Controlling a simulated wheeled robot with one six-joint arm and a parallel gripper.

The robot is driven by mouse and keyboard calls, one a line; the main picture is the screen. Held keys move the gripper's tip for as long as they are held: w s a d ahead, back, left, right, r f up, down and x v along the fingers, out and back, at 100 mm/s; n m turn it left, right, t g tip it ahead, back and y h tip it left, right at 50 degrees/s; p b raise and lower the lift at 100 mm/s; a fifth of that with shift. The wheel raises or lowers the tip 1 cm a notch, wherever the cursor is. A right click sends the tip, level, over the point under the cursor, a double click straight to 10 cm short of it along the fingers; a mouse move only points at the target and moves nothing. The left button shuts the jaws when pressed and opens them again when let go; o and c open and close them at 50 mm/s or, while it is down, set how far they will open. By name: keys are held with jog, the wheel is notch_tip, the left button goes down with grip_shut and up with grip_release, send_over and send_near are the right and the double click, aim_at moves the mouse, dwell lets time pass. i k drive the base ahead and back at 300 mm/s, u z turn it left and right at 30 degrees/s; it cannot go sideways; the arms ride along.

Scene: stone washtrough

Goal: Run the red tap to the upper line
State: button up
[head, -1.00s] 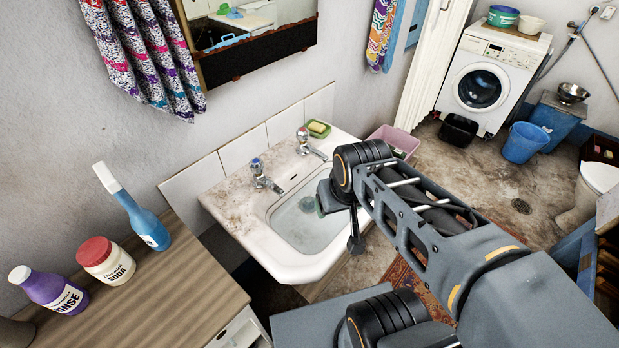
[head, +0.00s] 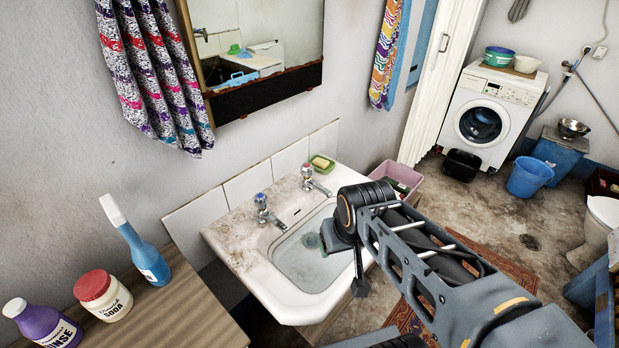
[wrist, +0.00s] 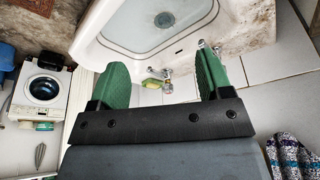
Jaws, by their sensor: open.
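The white basin (head: 270,300) is set against the wall, with a greyish pool over its drain; no line can be made out on its wall. The red tap (head: 308,172), chrome with a red-marked top, stands on the basin's back ledge, right of the blue-marked tap (head: 262,202). In the wrist view the red tap (wrist: 167,80) shows between and beyond my green fingers, beside the soap. My gripper (wrist: 160,72) is open and empty. In the head view my wrist hangs over the basin's right side, apart from both taps; most of the gripper is hidden there.
A green soap dish (head: 322,164) sits right of the red tap. A wooden top (head: 185,305) at left carries a blue spray bottle (head: 140,245), a soda jar (head: 103,294) and a purple bottle (head: 42,325). A mirror (head: 262,105) hangs above. A pink tub (head: 397,178) stands beyond the basin.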

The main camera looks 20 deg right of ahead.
aim_at(307, 168)
jog(key=k, duration=0.5)
jog(key=z, duration=1.9)
jog(key=i, duration=2.05)
jog(key=u, duration=3.3)
jog(key=i, duration=0.5)
jog(key=u, duration=0.05)
